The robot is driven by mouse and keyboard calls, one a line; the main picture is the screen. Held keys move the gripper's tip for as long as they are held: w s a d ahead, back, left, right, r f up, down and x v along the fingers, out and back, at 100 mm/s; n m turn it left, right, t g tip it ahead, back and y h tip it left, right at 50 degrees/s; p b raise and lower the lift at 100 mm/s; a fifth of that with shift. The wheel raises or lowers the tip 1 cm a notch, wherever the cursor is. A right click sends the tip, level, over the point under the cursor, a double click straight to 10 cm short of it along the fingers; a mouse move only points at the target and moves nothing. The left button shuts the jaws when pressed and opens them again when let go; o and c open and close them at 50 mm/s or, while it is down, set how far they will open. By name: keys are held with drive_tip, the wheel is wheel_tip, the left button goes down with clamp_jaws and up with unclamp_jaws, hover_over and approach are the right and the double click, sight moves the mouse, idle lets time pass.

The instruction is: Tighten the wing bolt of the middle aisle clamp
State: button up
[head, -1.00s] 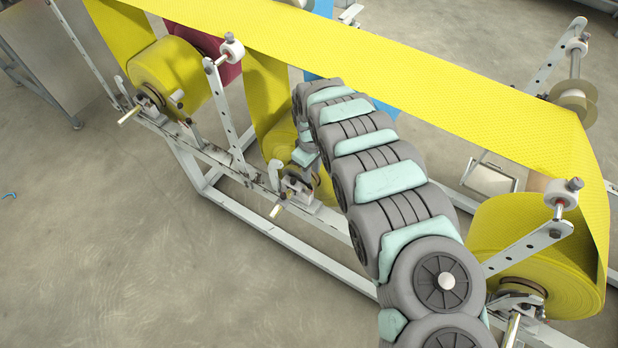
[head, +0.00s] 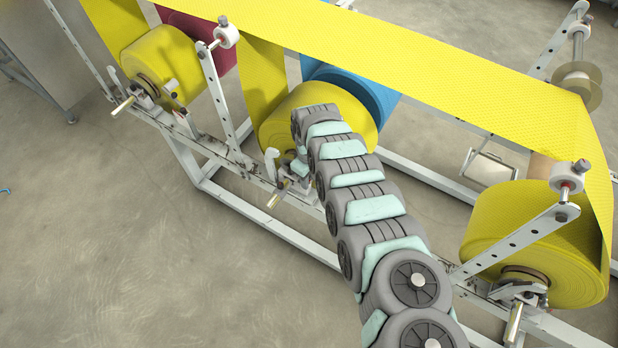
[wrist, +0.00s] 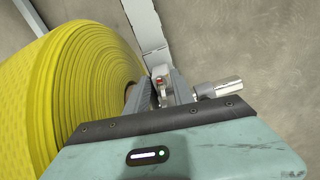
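The middle clamp (head: 290,182) sits on the white frame rail below the middle yellow roll (head: 325,108), with a brass-coloured shaft end sticking out toward the aisle. My gripper (wrist: 161,88) is at this clamp; in the head view my own arm and wrist hide most of it. A silver shaft end (wrist: 220,88) lies just right of the fingers. The wing bolt itself cannot be made out clearly.
The yellow roll (wrist: 65,85) is close on the left of my gripper. Other clamps hold the left yellow roll (head: 160,65) and right yellow roll (head: 535,240). A yellow web (head: 400,60) stretches overhead.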

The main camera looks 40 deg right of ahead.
clamp_jaws()
drive_tip(key=shift+a+r+p, duration=0.1)
drive_tip(key=shift+p, duration=0.35)
idle(0.3)
drive_tip(key=m+p, duration=0.2)
drive_tip(key=m, duration=0.1)
drive_tip(key=shift+a+r+p, duration=0.1)
drive_tip(key=shift+a+p, duration=0.05)
drive_tip(key=shift+p, duration=0.2)
drive_tip(key=m+p, duration=0.1)
drive_tip(key=m, duration=0.2)
drive_tip(key=shift+a+f, duration=0.1)
drive_tip(key=shift+f, duration=0.1)
drive_tip(key=shift+m, duration=0.4)
drive_tip(key=shift+w+a+m, duration=0.1)
drive_tip(key=shift+a+m, duration=0.05)
drive_tip(key=shift+m, duration=0.95)
idle(0.7)
